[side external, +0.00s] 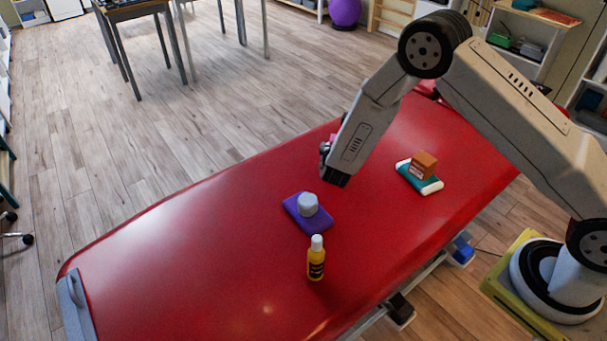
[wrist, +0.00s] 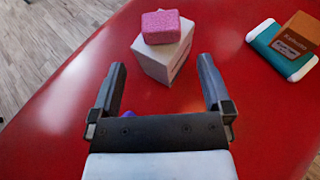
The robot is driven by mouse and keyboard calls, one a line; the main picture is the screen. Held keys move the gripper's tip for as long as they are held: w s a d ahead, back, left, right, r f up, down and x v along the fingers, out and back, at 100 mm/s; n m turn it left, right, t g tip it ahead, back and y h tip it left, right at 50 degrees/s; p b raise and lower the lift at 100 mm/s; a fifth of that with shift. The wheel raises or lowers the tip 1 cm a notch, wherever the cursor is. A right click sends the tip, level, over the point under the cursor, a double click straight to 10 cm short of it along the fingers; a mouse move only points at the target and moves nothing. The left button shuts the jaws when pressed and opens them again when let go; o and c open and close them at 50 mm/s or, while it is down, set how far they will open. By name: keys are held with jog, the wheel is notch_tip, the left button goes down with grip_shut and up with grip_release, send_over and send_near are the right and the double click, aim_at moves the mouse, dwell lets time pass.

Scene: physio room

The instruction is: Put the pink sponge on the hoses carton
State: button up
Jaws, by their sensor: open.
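The pink sponge (wrist: 160,27) lies on top of a white carton (wrist: 158,60) in the wrist view. The print on this carton's side is too small to read, so I cannot confirm it is the hoses carton. My gripper (wrist: 163,66) is open and empty, with its fingers spread and pointing toward the white carton. In the side external view, my gripper (side external: 335,178) hangs above the red table, and a bit of pink (side external: 333,137) shows behind it. The white carton is mostly hidden there by my arm.
The red treatment table (side external: 190,250) carries everything. A small orange carton (side external: 424,163) sits on a teal and white block (side external: 419,180) to the right. A grey-white round item (side external: 308,204) sits on a purple block (side external: 306,220). A yellow bottle (side external: 316,262) stands in front. The table's left is clear.

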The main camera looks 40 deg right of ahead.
jog(key=shift+s+a+r, duration=0.15)
jog(key=shift+s+a, duration=0.1)
jog(key=shift+s, duration=0.05)
dwell(0.5)
jog(key=s+d+r+m+g+y, duration=0.25)
jog(key=s+r+m+g, duration=0.25)
jog(key=s+m+g, duration=0.55)
jog(key=s+a+r+m+t+y, duration=0.2)
jog(key=s+a+r+m+y, duration=0.1)
jog(key=s+m, duration=0.4)
jog(key=s+a+r+m+t+y, duration=0.1)
jog(key=s+a+r+m+y, duration=0.2)
jog(key=s+m, duration=0.4)
jog(key=shift+r+m+t+y, duration=0.35)
jog(key=shift+m+y, duration=0.1)
jog(key=shift+m, duration=0.8)
